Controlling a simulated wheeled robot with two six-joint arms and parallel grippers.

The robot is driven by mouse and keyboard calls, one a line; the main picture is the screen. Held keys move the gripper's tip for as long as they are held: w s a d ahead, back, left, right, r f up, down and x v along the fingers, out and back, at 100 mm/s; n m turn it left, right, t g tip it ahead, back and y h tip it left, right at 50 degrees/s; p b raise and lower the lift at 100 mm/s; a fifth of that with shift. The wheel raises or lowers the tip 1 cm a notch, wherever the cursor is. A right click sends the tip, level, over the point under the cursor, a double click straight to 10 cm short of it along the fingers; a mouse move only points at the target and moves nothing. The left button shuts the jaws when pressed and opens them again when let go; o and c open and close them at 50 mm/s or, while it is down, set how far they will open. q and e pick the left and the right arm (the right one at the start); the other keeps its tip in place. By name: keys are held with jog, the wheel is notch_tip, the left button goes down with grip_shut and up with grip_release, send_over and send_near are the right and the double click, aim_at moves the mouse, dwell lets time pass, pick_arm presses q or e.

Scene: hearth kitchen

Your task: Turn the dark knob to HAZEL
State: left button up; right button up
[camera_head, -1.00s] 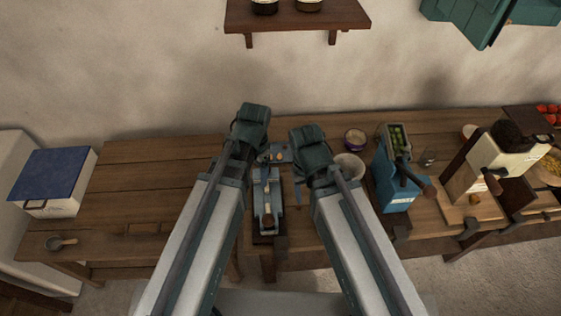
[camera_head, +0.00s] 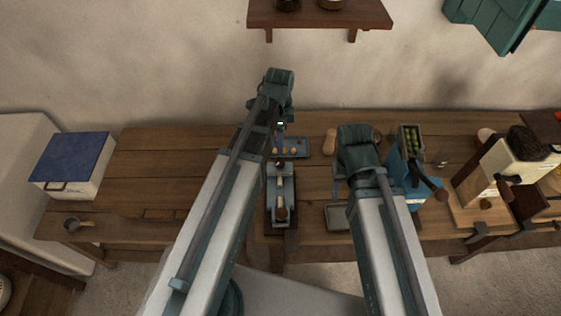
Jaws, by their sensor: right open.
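I cannot pick out a dark knob for certain, and no HAZEL lettering is readable. Dial-like or handle parts show on the cream machine (camera_head: 508,168) at the right, which has a dark top. The blue machine (camera_head: 408,182) left of it has a dark handle and a white label, and is partly behind my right arm. My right gripper (camera_head: 338,188) is open, low beside my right forearm, over the table left of the blue machine. My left gripper (camera_head: 280,124) is near the small blue tray, mostly hidden by its own arm, so its jaws cannot be judged.
A grey-blue press-like device (camera_head: 281,200) stands between my arms, with a small blue tray (camera_head: 302,153) behind it. A grey tray (camera_head: 337,224) lies near the front edge. A blue-lidded white box (camera_head: 72,163) and a small pan (camera_head: 76,224) are left.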

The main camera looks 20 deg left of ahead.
aim_at(280, 162)
pick_arm(q)
notch_tip(280, 162, down, 12)
jog(key=b, duration=1.1)
jog(key=shift+f+b, duration=0.25)
jog(key=shift+b, duration=0.1)
jog(key=shift+r, duration=0.1)
grip_shut()
